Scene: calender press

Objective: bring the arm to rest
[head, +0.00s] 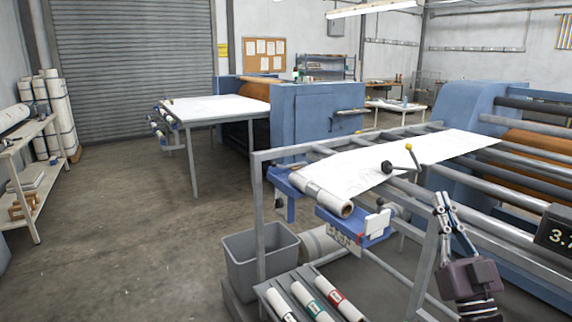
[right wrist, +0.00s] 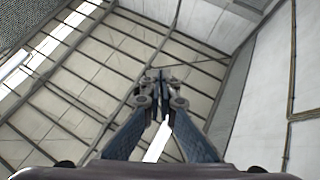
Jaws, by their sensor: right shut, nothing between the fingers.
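My right gripper (head: 440,203) is at the lower right of the head view, pointing up in front of the metal rails of the near press. Its fingers are shut and hold nothing. In the right wrist view the same gripper (right wrist: 160,82) has its fingertips together, with only the ceiling and upper walls behind it. My left gripper is in neither view.
The near press frame (head: 258,210) carries a white sheet (head: 400,158) and a roll (head: 322,194). A grey bin (head: 262,258) and several rolls on a low rack (head: 305,298) stand below. Open floor (head: 140,230) lies to the left.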

